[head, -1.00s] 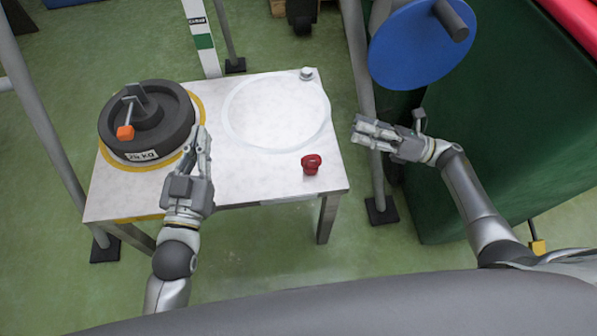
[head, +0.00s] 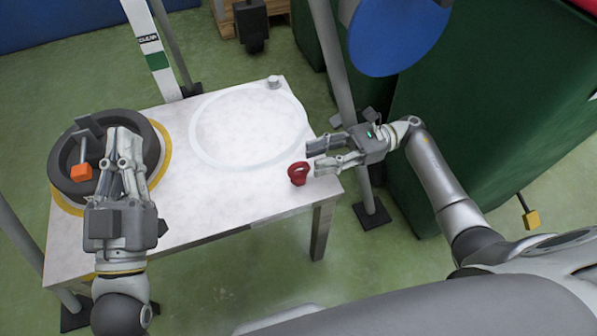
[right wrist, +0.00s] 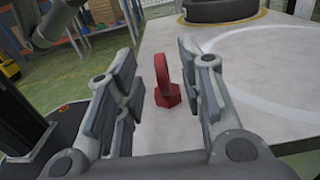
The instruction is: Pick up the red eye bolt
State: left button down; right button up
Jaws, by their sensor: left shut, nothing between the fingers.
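The red eye bolt (head: 298,174) stands upright near the right front part of the white table (head: 222,190). My right gripper (head: 312,156) is open just to the right of the bolt, its fingertips close to it. In the right wrist view the bolt (right wrist: 166,84) shows between the two open fingers of the gripper (right wrist: 160,100), a little beyond or between their tips; I cannot tell whether they touch it. My left gripper (head: 123,140) is shut and empty, over the right side of the dark weight.
The dark round weight (head: 68,150) with an orange-tipped lever (head: 82,172) sits at the table's left, inside a yellow ring. A white ring (head: 194,140) marks the table's middle, with a small grey knob (head: 273,82) behind it. A grey post (head: 335,75) stands right of the table.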

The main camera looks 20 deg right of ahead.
aim_at(307, 163)
jog(key=a, duration=0.5)
jog(key=shift+s+f, duration=0.15)
jog(key=shift+f, duration=0.2)
grip_shut()
